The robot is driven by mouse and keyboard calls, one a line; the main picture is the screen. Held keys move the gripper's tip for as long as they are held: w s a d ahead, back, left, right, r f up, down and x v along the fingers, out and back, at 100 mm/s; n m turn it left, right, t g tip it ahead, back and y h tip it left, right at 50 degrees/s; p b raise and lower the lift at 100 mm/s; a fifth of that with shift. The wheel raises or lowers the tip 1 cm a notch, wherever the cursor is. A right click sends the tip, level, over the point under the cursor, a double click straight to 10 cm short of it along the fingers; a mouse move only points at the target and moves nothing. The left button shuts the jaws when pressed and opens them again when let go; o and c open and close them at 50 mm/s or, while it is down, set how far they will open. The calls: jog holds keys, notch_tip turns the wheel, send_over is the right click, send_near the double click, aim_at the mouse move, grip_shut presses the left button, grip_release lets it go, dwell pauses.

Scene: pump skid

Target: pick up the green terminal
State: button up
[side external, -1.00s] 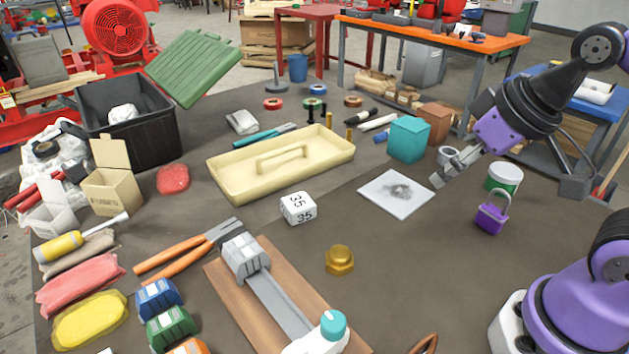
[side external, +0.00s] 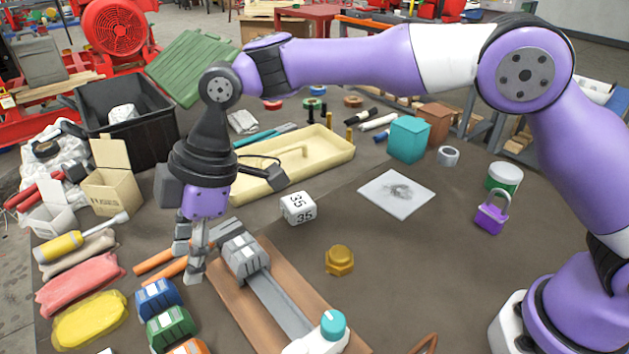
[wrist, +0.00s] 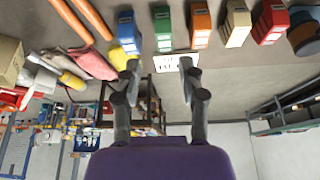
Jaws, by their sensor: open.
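The green terminal (side external: 170,328) sits at the front left of the table, in a row between the blue terminal (side external: 158,300) and the orange terminal (side external: 188,347). In the wrist view the green terminal (wrist: 162,28) shows near the top edge, beyond my fingertips. My gripper (side external: 193,276) points down, open and empty, above and behind the blue terminal in the side view. Its two fingers (wrist: 159,66) are spread apart in the wrist view, with nothing between them.
Orange-handled pliers (side external: 160,262) lie beside my gripper. A vise-like tool on a wooden board (side external: 226,290) stands right of the terminals. Yellow (side external: 90,320) and red (side external: 80,285) bags lie to the left. Beige (wrist: 236,24) and red terminals (wrist: 270,24) continue the row.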

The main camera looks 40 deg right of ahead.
aim_at(177, 313)
jog(key=shift+n, duration=0.4)
jog(key=x, duration=0.4)
jog(key=a+x, duration=0.1)
jog(key=x, duration=0.1)
jog(key=shift+s, duration=0.3)
jog(key=x, duration=0.5)
jog(key=shift+f, duration=0.45)
grip_shut()
